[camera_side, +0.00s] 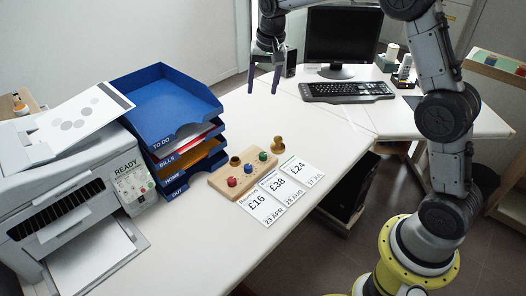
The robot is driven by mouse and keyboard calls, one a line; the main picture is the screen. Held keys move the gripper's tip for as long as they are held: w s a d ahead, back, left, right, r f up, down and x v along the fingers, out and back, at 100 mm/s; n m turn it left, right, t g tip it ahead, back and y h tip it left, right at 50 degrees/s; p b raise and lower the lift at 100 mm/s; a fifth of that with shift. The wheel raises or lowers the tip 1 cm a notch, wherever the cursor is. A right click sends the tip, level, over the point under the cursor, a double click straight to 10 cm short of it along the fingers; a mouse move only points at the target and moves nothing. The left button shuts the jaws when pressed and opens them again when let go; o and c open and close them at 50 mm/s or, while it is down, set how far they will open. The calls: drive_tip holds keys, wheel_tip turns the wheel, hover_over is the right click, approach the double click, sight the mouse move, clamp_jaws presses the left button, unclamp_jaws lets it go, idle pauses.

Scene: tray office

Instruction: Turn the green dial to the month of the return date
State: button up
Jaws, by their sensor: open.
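Three white cards lie beside the block: one with £16 and 23 APR (262,207), one with £38 and 28 AUG (280,186), and one with £24 and a date that looks like JUL (301,170). Which date is the return date cannot be read. My gripper (263,88) is open and empty, pointing down above the desk, behind and apart from the block.
A dark round piece (235,160) is at the block's back edge, and a brass-coloured stamp (278,146) stands near its right end. Blue stacked trays (166,112) and a printer (62,180) stand left. A keyboard (346,91) and monitor (342,38) are behind right.

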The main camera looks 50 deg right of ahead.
wheel_tip(320, 180, down, 8)
drive_tip(key=w+d+g, duration=0.1)
drive_tip(key=w, duration=0.1)
drive_tip(key=g, duration=0.1)
hover_over(263, 154)
wheel_tip(263, 154, down, 5)
wheel_tip(263, 154, down, 14)
drive_tip(key=shift+r, duration=0.25)
clamp_jaws()
